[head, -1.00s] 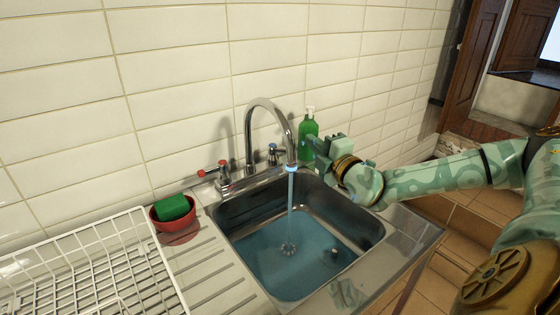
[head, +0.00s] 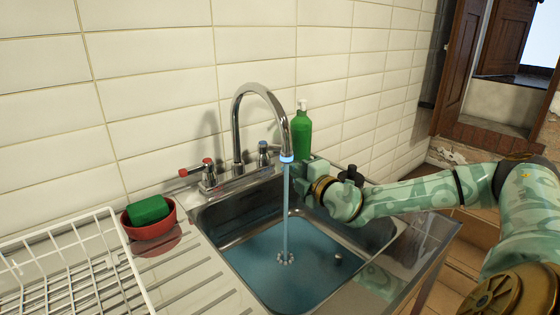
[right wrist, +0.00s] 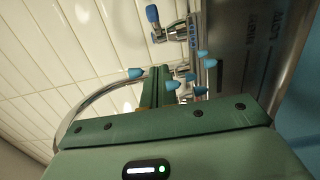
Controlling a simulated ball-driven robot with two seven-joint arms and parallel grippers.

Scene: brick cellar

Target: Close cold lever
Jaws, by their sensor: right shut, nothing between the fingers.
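The cold lever (head: 263,147), marked blue, stands on the tap base at the wall, right of the spout (head: 238,115). Water (head: 286,210) runs from the spout into the sink (head: 350,240). My right gripper (head: 304,170) is over the sink's back edge, right of the cold lever and close to the stream; contact is not clear. Its fingers also show in the right wrist view (right wrist: 156,88), shut and empty. A blue-tipped handle (right wrist: 153,15) and several blue parts show beyond them there; which is the cold lever's end is unclear. My left gripper is out of view.
The red hot lever (head: 190,171) is left of the spout. A green soap bottle (head: 303,135) stands behind my right gripper. A red bowl (head: 150,231) with a green sponge (head: 148,210) and a white wire rack (head: 75,265) are at the left.

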